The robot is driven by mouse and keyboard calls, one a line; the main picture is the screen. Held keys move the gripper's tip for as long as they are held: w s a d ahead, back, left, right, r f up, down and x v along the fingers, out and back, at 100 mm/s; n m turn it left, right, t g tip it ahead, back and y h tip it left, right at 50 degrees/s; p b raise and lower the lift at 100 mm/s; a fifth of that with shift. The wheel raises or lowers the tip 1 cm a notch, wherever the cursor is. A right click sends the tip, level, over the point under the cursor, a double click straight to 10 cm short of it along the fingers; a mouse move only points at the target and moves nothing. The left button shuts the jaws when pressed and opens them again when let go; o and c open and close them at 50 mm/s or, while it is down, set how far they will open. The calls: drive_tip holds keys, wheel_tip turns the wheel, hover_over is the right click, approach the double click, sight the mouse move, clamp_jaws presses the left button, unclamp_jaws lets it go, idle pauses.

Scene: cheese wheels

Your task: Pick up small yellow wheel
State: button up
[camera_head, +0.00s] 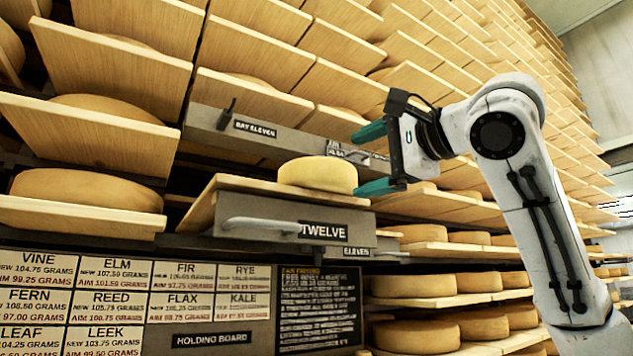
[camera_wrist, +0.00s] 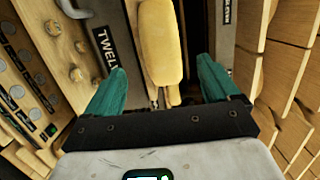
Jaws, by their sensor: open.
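The small yellow wheel (camera_head: 318,174) sits at the right end of a wooden board on the pulled-out drawer labelled TWELVE (camera_head: 265,212). My gripper (camera_head: 372,160) is open, just to the right of the wheel, with one teal finger above the wheel's level and one near its lower right side. In the wrist view the wheel (camera_wrist: 160,45) shows ahead, between the lines of the two open fingers (camera_wrist: 168,88). Nothing is held between the fingers. I cannot tell whether the lower finger touches the drawer front.
The BAY ELEVEN beam (camera_head: 255,128) runs above the wheel. Larger wheels (camera_head: 85,189) rest on boards at left, and more (camera_head: 415,336) at lower right. Below is a holding board (camera_head: 215,338) with weight labels. A metal handle (camera_head: 265,225) juts from the drawer front.

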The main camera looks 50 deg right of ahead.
sight(340, 170)
drive_tip(key=shift+w+d+r+p, duration=0.15)
drive_tip(key=shift+w+p, duration=0.35)
drive_tip(key=shift+w, duration=1.25)
drive_tip(key=shift+w+d+f+p, duration=0.15)
drive_tip(key=shift+w+p, duration=0.3)
drive_tip(key=shift+w, duration=1.25)
drive_tip(key=shift+r, duration=0.1)
clamp_jaws()
